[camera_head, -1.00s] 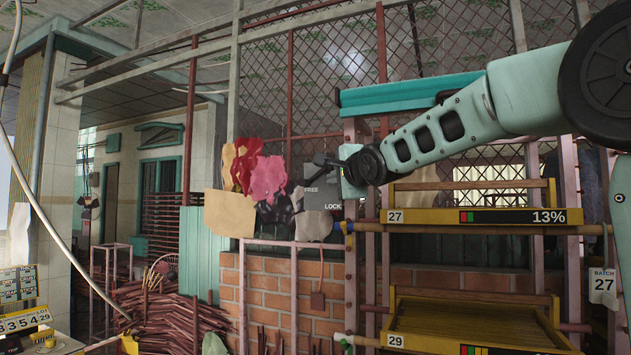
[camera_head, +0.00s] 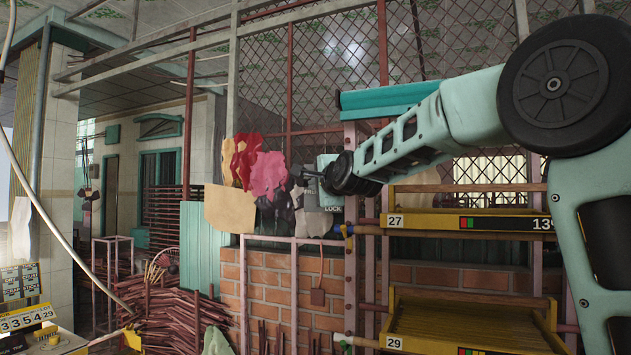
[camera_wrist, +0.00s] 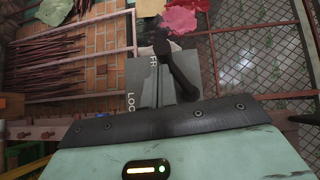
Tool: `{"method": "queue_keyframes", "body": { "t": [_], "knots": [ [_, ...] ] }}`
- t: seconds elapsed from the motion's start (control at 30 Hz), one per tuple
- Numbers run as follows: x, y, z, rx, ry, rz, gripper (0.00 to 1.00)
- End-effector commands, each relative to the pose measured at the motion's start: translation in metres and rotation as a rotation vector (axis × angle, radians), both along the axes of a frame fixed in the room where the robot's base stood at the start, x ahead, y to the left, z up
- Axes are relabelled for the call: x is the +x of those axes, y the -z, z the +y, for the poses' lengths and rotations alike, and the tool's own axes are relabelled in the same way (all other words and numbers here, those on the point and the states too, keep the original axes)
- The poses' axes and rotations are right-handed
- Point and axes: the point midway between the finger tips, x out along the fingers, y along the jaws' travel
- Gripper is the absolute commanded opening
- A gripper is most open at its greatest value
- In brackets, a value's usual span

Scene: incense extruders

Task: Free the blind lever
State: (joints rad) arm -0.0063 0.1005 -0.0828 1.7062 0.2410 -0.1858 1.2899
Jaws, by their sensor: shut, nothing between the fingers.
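The blind lever (camera_wrist: 178,72) is a dark bar with a round knob, seen in the wrist view in front of a grey plate (camera_wrist: 135,72). The plate carries the words FREE and LOCK, partly covered. The knob shows near the FREE end. My gripper (camera_wrist: 162,72) is shut and empty, its grey fingers over the plate just left of the lever bar; I cannot tell whether they touch it. In the head view my gripper (camera_head: 306,173) is in front of the plate's upper part, and the plate (camera_head: 328,196) shows below it with LOCK readable. The lever is hard to make out there.
Red, pink and tan sheets (camera_head: 230,208) hang just left of the plate. A post (camera_head: 351,260) and yellow trays (camera_head: 455,325) stand to the right. Behind are wire mesh and a low brick wall (camera_head: 270,285). Sticks (camera_head: 175,320) are piled at lower left.

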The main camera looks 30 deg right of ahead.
Motion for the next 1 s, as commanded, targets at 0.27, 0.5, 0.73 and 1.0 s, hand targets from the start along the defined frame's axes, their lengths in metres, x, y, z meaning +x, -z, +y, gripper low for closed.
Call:
{"method": "queue_keyframes", "body": {
  "t": [0.27, 0.5, 0.73, 1.0],
  "knots": [
    [0.0, 0.001, 0.0, 0.001, 0.0, -0.001, 0.0],
    [0.007, 0.008, 0.006, 0.041, -0.001, -0.054, 0.0],
    [0.011, 0.004, 0.009, 0.091, -0.003, -0.116, 0.0],
    [0.012, -0.004, 0.012, 0.108, -0.007, -0.138, 0.0]
  ]
}}
